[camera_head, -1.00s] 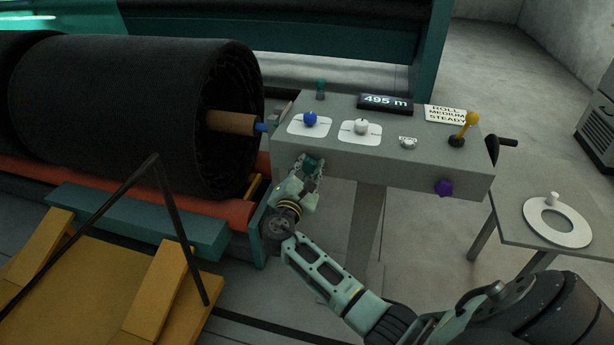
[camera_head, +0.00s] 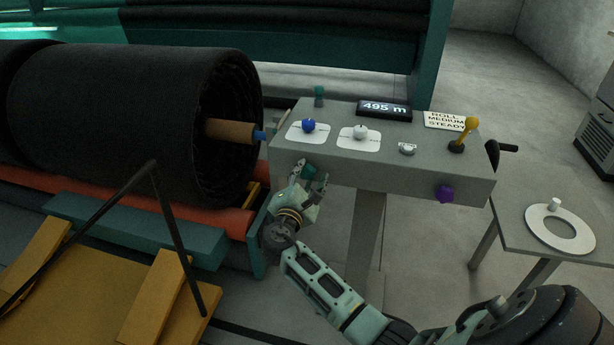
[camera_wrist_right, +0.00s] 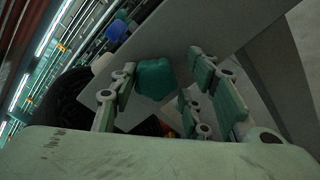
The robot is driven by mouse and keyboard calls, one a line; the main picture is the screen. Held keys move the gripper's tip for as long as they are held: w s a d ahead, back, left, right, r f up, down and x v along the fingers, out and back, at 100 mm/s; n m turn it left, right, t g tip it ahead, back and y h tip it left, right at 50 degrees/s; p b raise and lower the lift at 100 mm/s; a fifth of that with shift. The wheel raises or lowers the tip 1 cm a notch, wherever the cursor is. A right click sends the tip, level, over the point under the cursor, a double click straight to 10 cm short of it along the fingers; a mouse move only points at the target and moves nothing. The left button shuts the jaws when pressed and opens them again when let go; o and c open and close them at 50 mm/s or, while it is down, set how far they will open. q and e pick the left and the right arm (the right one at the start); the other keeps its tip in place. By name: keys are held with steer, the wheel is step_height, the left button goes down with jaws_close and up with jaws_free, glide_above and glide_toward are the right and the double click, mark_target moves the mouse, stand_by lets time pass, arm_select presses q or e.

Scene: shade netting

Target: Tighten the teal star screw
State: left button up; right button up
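The teal star screw (camera_head: 308,172) sits on the front face of the grey control box (camera_head: 400,178), near its left end. My right gripper (camera_head: 310,178) is in front of it with its fingers spread, one on each side of the screw. In the right wrist view the teal screw (camera_wrist_right: 155,78) shows between the open fingers (camera_wrist_right: 160,90), nearer the left finger. I cannot tell whether that finger touches it. My left gripper is out of view.
A purple star screw (camera_head: 445,194) is on the same front face, at the right. The box top carries a blue knob (camera_head: 308,125), a white knob (camera_head: 360,131), a yellow lever (camera_head: 470,125) and a display (camera_head: 384,109). A black net roll (camera_head: 130,120) lies left; a side table (camera_head: 512,228) stands right.

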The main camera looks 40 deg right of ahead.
mark_target(307, 174)
steer(key=shift+a+r, duration=0.1)
steer(key=shift+r, duration=0.05)
steer(key=shift+s+a+p, duration=0.2)
steer(key=shift+a+p, duration=0.1)
steer(key=shift+a, duration=0.05)
steer(key=shift+p+v, duration=0.35)
steer(key=shift+v, duration=0.7)
steer(key=n+p, duration=0.2)
steer(key=p, duration=0.1)
steer(key=r+n+p, duration=0.1)
steer(key=n+p, duration=0.2)
steer(key=p, duration=0.1)
steer(key=shift+f+n, duration=0.2)
steer(key=shift+n, duration=0.5)
steer(key=shift+f, duration=0.3)
